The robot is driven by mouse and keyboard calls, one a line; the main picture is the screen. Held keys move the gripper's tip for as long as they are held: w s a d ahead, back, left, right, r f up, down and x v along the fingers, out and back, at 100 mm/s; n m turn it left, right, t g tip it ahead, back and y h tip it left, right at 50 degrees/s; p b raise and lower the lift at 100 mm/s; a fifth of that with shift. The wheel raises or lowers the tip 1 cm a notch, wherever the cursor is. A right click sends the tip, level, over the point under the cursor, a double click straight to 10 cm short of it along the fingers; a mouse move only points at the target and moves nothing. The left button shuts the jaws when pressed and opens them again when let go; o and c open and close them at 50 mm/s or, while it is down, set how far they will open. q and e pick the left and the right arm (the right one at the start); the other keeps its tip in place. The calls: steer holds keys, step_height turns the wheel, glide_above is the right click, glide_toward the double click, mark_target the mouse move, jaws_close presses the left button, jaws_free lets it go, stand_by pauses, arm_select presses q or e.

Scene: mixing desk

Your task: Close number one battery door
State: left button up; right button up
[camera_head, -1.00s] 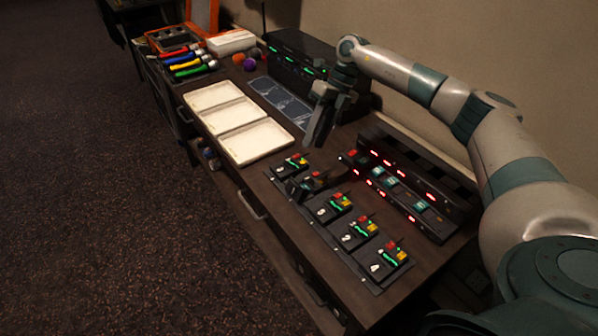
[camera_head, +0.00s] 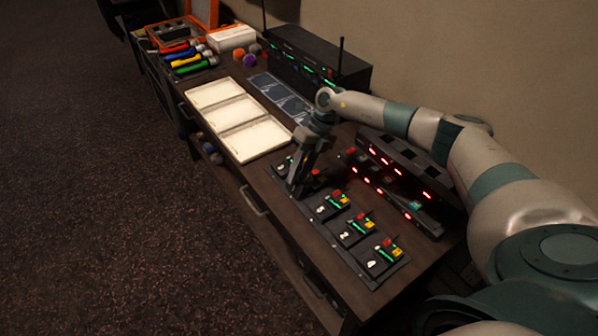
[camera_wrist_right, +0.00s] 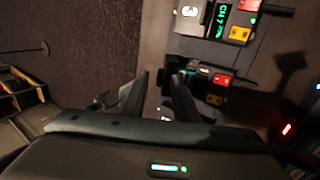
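Several black battery packs with green displays and red and yellow buttons stand in a row on the desk's front strip. The nearest three packs (camera_head: 383,252), (camera_head: 356,228), (camera_head: 332,204) show clearly. The farthest pack (camera_head: 283,166) is partly hidden by my right gripper (camera_head: 295,190), which points down at that end of the row. In the right wrist view, the right gripper's fingers (camera_wrist_right: 160,90) are apart with a narrow gap. One finger covers part of a pack (camera_wrist_right: 216,88); another pack (camera_wrist_right: 228,22) is above it. I cannot make out the number one door. My left gripper is out of view.
A black console with red lights (camera_head: 398,172) is right of the packs. White trays (camera_head: 258,140) lie beyond them, with a black receiver (camera_head: 318,60) behind. Microphones (camera_head: 190,60) and an orange case (camera_head: 203,14) are at the far end.

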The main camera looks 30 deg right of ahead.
jaws_close()
steer(key=shift+d+b, duration=0.15)
steer(key=shift+b, duration=0.3)
stand_by(0.8)
